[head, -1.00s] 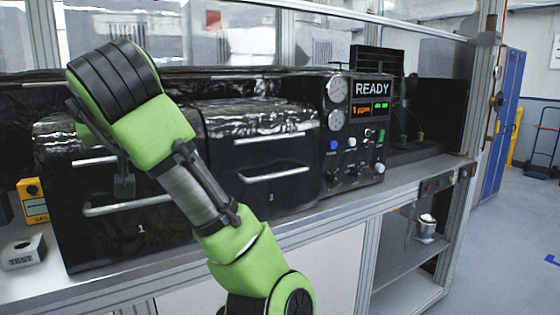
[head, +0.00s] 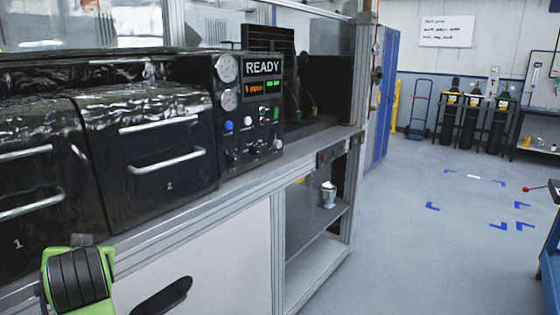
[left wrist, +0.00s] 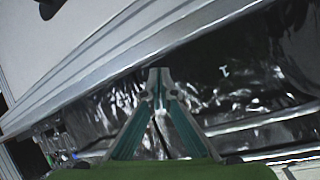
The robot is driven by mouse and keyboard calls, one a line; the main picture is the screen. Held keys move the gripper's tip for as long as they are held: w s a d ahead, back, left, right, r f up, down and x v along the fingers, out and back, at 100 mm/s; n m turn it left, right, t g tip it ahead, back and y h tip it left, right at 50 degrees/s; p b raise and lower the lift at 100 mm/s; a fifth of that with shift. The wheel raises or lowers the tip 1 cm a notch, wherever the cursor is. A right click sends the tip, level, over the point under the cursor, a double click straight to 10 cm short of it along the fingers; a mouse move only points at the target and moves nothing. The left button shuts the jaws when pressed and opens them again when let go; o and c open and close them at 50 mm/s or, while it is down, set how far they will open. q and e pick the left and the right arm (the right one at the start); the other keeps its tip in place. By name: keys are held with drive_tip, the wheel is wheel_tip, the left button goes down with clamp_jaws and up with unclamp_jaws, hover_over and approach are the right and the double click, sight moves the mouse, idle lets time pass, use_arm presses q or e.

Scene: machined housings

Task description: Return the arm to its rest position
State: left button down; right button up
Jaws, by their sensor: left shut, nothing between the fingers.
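My left arm (head: 75,280) shows at the lower left of the head view as a green and black link, in front of the bench edge by drawer 1. Its gripper cannot be made out there. In the left wrist view my left gripper (left wrist: 158,78) has its fingertips together, with nothing between them. The bench edge (left wrist: 120,68) and the glossy black drawer front (left wrist: 225,95) lie beyond the fingers. I cannot tell the gap between them. My right gripper is not in view.
The black machine with drawer 2 (head: 150,145) and a READY panel (head: 262,68) stands on the bench. Gas cylinders (head: 473,115) stand at the far wall. The floor (head: 420,240) at right is open.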

use_arm(q)
drive_tip(key=s+d+f+m+g+h, duration=0.1)
drive_tip(key=s+d+f, duration=0.2)
drive_tip(key=f, duration=0.4)
drive_tip(key=s+d+f+m+h, duration=0.2)
drive_tip(key=d+f, duration=0.1)
drive_tip(key=f, duration=0.4)
drive_tip(key=s+d+f+m+g+h, duration=0.1)
drive_tip(key=s+d+f, duration=0.2)
drive_tip(key=f, duration=0.4)
drive_tip(key=s+d+f+m+g+h, duration=0.1)
drive_tip(key=s+d+f, duration=0.25)
drive_tip(key=s, duration=0.25)
drive_tip(key=s+d+f+g+h, duration=0.2)
drive_tip(key=s+d+f, duration=0.1)
drive_tip(key=s+f, duration=0.3)
drive_tip(key=s+d+f+m+g+h, duration=0.1)
drive_tip(key=s+d+f, duration=0.25)
drive_tip(key=s, duration=0.35)
wheel_tip(320, 180, down, 24)
drive_tip(key=s, duration=0.1)
drive_tip(key=s+a+f+g+p, duration=0.1)
drive_tip(key=s+a+f+g, duration=0.1)
drive_tip(key=s+f, duration=1.5)
drive_tip(key=shift+s+a+m, duration=0.3)
drive_tip(key=shift+s+a, duration=0.1)
drive_tip(key=shift+a, duration=0.05)
drive_tip(key=shift+f, duration=0.1)
